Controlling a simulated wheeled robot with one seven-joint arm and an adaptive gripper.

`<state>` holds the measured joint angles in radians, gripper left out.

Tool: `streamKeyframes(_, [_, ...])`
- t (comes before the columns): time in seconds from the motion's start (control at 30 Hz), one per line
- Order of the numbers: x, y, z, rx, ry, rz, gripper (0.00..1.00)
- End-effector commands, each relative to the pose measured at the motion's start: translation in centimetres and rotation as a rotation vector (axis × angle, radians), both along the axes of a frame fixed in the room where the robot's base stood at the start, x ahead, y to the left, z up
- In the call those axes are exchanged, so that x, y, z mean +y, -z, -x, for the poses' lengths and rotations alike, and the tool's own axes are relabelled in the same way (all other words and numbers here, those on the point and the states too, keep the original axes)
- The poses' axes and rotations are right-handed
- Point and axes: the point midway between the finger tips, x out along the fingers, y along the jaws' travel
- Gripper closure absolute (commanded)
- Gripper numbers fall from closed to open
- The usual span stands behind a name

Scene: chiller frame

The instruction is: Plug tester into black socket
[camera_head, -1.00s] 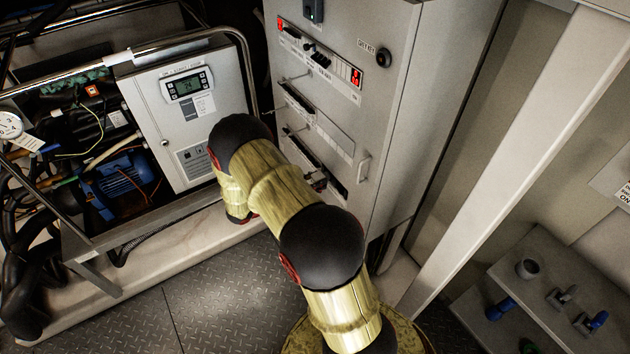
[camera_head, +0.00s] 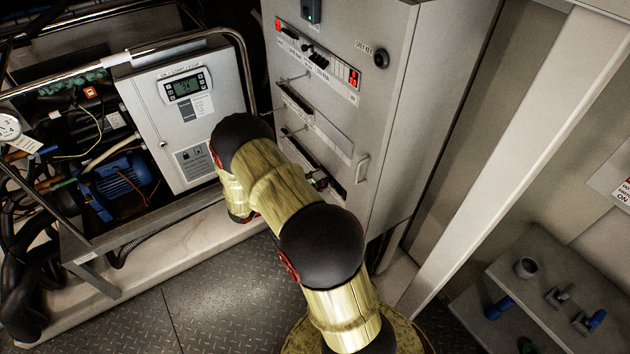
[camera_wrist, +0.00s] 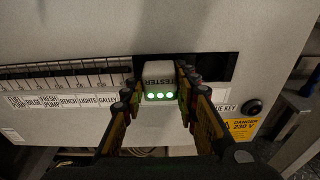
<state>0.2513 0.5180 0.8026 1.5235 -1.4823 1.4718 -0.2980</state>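The tester (camera_wrist: 159,76) is a small white block marked TESTER with a row of lit green lights, in the middle of the wrist view. My gripper (camera_wrist: 161,84) has one finger on each side of it and appears shut on it. The tester's far end is at a black recessed strip (camera_wrist: 213,66) in the pale panel. The socket itself is hidden behind the tester, so how deep the tester sits cannot be seen.
A labelled row of switches (camera_wrist: 70,82) lies left of the tester. A black key knob (camera_wrist: 254,106) and a yellow 230 V danger label (camera_wrist: 241,127) are right. In the head view, a white control box (camera_head: 185,125) and metal rails stand left; a shelf (camera_head: 540,285) stands right.

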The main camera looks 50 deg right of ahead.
Motion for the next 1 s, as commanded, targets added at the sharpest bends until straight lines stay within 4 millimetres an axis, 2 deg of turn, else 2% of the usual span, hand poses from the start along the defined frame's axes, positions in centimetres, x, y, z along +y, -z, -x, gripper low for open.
streamKeyframes(0.37, [0.0, 0.0, 0.0, 0.0, 0.0, 0.0, 0.49])
streamKeyframes(0.73, [0.3, 0.0, -0.1, 0.0, -0.002, 0.0, 0.49])
streamKeyframes(0.87, [1.5, -0.2, -0.6, -0.001, -0.003, 0.0, 0.49])
streamKeyframes(1.0, [4.0, -0.5, -1.5, -0.002, -0.006, 0.001, 0.49])
